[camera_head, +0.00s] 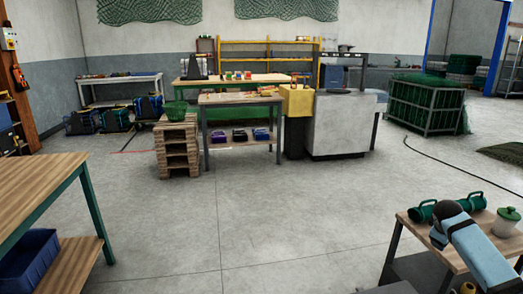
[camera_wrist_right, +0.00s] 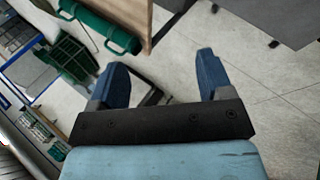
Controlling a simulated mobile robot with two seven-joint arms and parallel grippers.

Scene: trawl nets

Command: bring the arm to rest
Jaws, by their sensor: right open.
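My right arm (camera_head: 478,250), light blue with a dark wrist, comes in at the lower right of the head view, in front of a small wood-topped table (camera_head: 405,222). In the right wrist view the two blue fingers of my right gripper (camera_wrist_right: 165,78) stand wide apart with nothing between them. Bare floor and a dark base show beyond them. In the head view its fingertips are hidden behind the wrist. My left gripper is in neither view.
A wooden bench (camera_head: 38,180) stands at the left, with a blue bin (camera_head: 28,258) below. The middle floor is clear.

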